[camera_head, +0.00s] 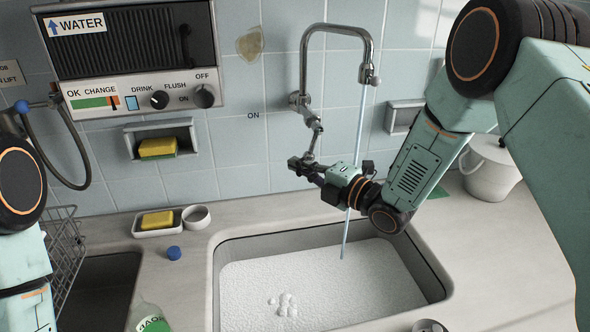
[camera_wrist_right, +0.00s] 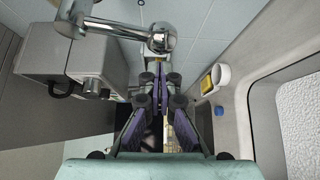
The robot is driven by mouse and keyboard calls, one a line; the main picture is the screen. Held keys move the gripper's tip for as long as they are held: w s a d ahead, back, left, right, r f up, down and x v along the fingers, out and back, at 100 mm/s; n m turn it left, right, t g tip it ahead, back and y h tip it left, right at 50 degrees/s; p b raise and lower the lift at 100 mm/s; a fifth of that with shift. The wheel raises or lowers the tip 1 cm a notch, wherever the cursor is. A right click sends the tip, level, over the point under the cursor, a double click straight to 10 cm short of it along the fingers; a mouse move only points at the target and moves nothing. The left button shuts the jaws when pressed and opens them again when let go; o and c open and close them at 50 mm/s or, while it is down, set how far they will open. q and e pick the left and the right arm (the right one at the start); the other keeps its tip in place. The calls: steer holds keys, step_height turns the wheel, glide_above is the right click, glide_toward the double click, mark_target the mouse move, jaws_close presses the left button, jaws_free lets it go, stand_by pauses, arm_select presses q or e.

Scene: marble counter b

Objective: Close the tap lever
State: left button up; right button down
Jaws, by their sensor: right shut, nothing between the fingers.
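A chrome tap (camera_head: 339,32) is mounted on the tiled wall, its spout curving over the sink. A thin stream of water (camera_head: 346,240) runs from it into the sink. The tap lever (camera_head: 315,135) slants down from the tap body, on the side away from the "ON" mark on the tiles. My right gripper (camera_head: 297,164) is shut and empty, at the lower end of the lever; contact is unclear. The right wrist view shows its closed fingers (camera_wrist_right: 160,80) below a chrome rod with a rounded end (camera_wrist_right: 158,42). My left gripper is out of view.
The sink (camera_head: 232,250) holds white foam. A wall-mounted water unit (camera_head: 130,50) is at the upper left. A sponge dish (camera_head: 140,232), a small white cup (camera_head: 196,217) and a blue cap (camera_head: 174,253) lie left of the sink. A white lidded pot (camera_head: 490,170) stands right.

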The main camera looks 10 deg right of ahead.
steer(key=shift+w+d, duration=0.1)
steer(key=shift+d, duration=0.65)
steer(key=shift+a, duration=0.1)
steer(key=shift+d+f+n+g+h+p, duration=0.2)
steer(key=shift+d+n+g, duration=0.15)
steer(key=shift+d, duration=0.25)
steer(key=shift+d+f+n+g+h+p, duration=0.1)
steer(key=shift+d+n+g+h+p, duration=0.15)
steer(key=shift+d+n, duration=0.25)
steer(key=shift+d, duration=0.15)
